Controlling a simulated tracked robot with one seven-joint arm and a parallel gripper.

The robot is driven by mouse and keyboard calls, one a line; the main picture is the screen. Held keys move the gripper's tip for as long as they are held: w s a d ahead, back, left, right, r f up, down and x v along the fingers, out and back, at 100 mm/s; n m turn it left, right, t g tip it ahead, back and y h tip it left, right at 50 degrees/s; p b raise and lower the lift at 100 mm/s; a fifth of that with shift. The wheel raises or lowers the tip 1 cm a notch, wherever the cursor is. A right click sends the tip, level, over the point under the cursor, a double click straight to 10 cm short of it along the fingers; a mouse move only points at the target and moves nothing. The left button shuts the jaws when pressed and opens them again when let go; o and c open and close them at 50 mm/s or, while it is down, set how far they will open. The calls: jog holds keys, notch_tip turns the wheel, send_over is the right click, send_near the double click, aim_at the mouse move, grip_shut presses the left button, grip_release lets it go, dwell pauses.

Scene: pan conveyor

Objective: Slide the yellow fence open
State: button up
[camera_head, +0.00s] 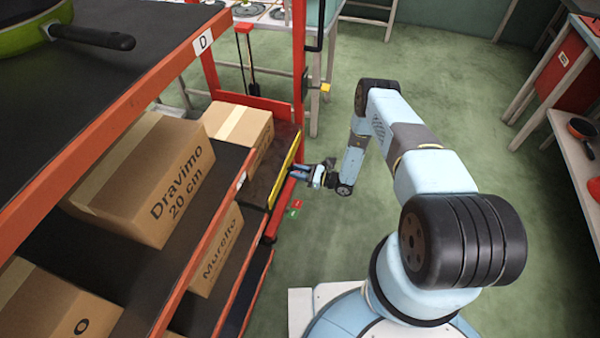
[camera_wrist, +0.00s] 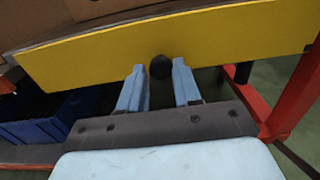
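The yellow fence (camera_wrist: 220,38) is a flat panel that crosses the upper part of the wrist view, with a round black knob (camera_wrist: 160,67) on its lower edge. In the head view the fence (camera_head: 284,172) is a narrow yellow strip along the end of the conveyor shelf. My gripper (camera_wrist: 159,82) is open in the wrist view, its two light blue fingers on either side of the knob with gaps to both. Whether the fingertips touch the panel I cannot tell. In the head view my gripper (camera_head: 300,172) is beside the fence, small and partly unclear.
Cardboard boxes stand on the shelf, one marked Dravimo (camera_head: 150,175) and one behind the fence (camera_head: 240,127). An orange-red frame post (camera_wrist: 294,95) is right of the gripper. Blue bins (camera_wrist: 45,122) are below left. Green floor (camera_head: 430,70) is clear beyond my arm.

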jog(key=shift+s, duration=0.1)
grip_shut()
jog(key=shift+s+a+r, duration=0.1)
jog(key=shift+r, duration=2.8)
jog(key=o, duration=0.5)
grip_release()
jog(key=shift+r, duration=0.1)
